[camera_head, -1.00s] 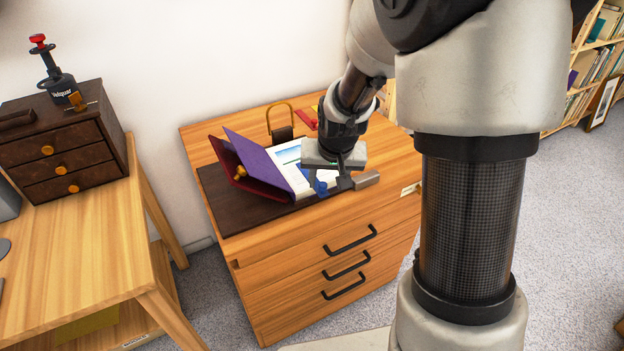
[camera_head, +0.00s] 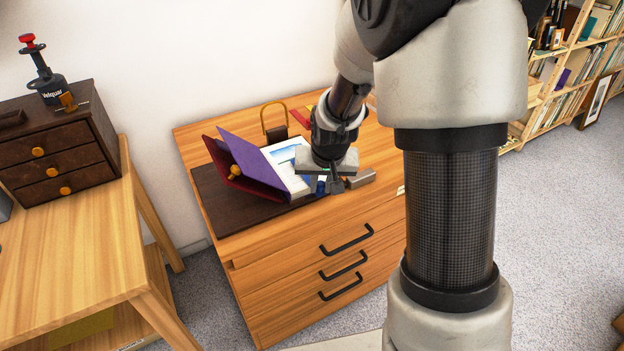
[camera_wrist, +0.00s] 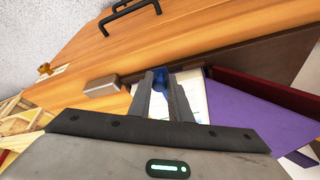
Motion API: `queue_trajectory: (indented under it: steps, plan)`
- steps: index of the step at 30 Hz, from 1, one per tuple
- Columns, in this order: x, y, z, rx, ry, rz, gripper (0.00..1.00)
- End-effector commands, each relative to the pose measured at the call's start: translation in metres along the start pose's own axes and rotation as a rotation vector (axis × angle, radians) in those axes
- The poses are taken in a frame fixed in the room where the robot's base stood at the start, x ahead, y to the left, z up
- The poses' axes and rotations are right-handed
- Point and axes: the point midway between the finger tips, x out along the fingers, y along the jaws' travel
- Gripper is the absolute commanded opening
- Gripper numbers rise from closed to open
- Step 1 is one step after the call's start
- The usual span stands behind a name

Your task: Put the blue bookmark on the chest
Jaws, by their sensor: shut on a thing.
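My gripper (camera_head: 326,188) points down over the front right edge of an open book (camera_head: 300,182). In the wrist view my gripper (camera_wrist: 166,82) is shut on the blue bookmark (camera_wrist: 161,88), which shows between the fingers against the pale page. The bookmark is also a small blue patch in the head view (camera_head: 320,187); most of it is hidden, and I cannot tell whether it touches the page. The small dark brown chest (camera_head: 48,166), with three drawers and orange knobs, stands on the wooden table at the left.
The book has a raised purple leaf (camera_head: 252,160) and lies on a dark mat (camera_head: 240,216) on a wooden drawer cabinet (camera_head: 278,270). A grey block (camera_head: 361,178) lies beside my gripper. A floor gap separates table and cabinet.

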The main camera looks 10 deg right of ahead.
Motion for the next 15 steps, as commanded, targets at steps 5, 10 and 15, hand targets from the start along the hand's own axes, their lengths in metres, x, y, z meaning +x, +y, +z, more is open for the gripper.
queue_trajectory:
  steps: [5,10,15]
  plan:
    - [-0.014,-0.001,-0.006,0.000,0.001,-0.001,0.00]
    - [-0.046,-0.003,-0.020,0.000,0.004,-0.001,0.00]
    - [-0.075,-0.005,-0.031,0.000,0.002,-0.001,0.00]
